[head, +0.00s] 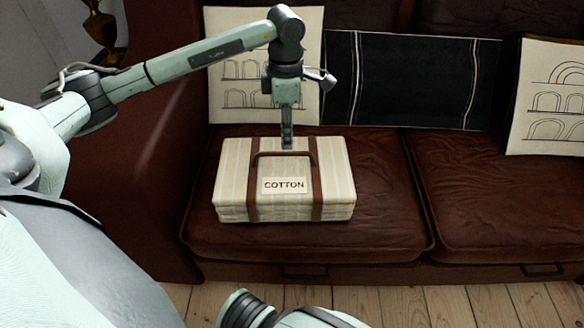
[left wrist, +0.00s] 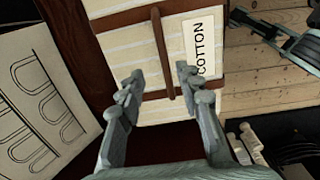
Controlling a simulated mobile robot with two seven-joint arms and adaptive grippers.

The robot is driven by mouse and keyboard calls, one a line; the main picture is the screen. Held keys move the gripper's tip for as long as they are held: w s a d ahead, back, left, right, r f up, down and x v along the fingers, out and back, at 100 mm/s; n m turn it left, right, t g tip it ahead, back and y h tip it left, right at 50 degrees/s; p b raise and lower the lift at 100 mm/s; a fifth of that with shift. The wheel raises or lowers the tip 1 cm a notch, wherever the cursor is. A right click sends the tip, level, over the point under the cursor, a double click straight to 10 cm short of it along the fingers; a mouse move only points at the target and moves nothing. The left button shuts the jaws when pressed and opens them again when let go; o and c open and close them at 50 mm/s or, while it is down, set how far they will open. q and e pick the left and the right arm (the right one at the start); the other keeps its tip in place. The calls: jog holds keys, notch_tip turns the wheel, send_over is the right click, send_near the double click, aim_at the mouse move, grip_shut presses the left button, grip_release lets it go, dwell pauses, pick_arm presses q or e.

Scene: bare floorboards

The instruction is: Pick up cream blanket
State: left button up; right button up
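The cream blanket (head: 335,185) is a folded, striped bundle with brown straps, a brown carry handle and a "COTTON" label. It lies on the left seat cushion of a dark red leather sofa. My left gripper (head: 287,143) points down over its back part, near the handle. In the left wrist view the left gripper (left wrist: 158,80) is open, its two fingers apart, with the handle of the blanket (left wrist: 130,62) showing beyond and between the tips. Whether the fingers touch the blanket I cannot tell. My right gripper is not identifiable; part of my arm shows at the bottom.
The sofa (head: 490,190) has a free right seat cushion. A cream pillow with arches (head: 232,95) and a black pillow (head: 400,85) lean on the backrest behind the blanket. Another arch pillow (head: 552,95) stands at right. Bare floorboards (head: 440,305) lie in front.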

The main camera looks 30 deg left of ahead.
aim_at(284, 154)
pick_arm(q)
jog(key=f, duration=0.4)
jog(key=s+f, duration=0.1)
jog(key=f, duration=0.2)
jog(key=shift+a, duration=0.15)
jog(key=shift+r, duration=0.1)
grip_shut()
jog(key=shift+r, duration=0.1)
